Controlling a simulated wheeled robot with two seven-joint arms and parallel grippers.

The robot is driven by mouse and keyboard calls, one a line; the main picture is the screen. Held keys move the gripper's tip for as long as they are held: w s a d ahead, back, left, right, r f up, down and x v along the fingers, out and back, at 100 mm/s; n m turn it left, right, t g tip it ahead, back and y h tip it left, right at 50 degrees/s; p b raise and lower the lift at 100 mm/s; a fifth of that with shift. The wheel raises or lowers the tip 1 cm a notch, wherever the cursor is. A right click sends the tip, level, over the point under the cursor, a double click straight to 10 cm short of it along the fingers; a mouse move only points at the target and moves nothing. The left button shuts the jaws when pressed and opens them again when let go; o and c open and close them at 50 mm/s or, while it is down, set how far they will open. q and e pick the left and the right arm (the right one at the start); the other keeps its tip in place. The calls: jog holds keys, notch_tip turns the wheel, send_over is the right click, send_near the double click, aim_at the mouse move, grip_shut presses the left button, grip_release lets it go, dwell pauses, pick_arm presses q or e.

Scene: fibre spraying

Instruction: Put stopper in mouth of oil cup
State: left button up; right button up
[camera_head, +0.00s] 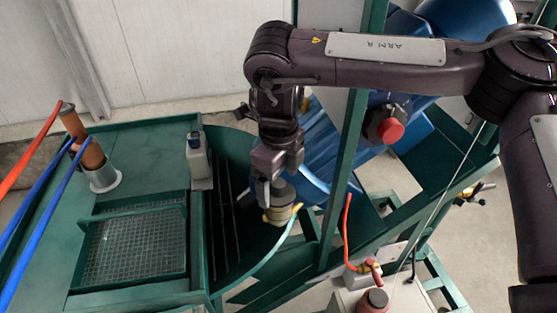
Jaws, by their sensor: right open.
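My right gripper (265,192) points down from the arm that comes in from the right. Its fingers are open and lie close against a small round fitting (282,207) with a dark grey top and a tan, brass-like lower part. This fitting stands at the rim of the green trough and looks like the oil cup. The stopper cannot be told apart with certainty; the dark top of the fitting may be it. The fingers partly hide the fitting's left side, and contact cannot be told. My left gripper is not in view.
A green machine bed with a mesh grate (135,245) fills the left. A grey-white bottle (198,160) stands on it beside the trough (232,225). A green post (352,150) rises right of my gripper. A red knob (390,130) and blue machinery lie behind.

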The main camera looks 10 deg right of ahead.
aim_at(279, 183)
notch_tip(279, 183, up, 12)
jog(key=shift+f, duration=0.25)
jog(key=shift+f, duration=0.1)
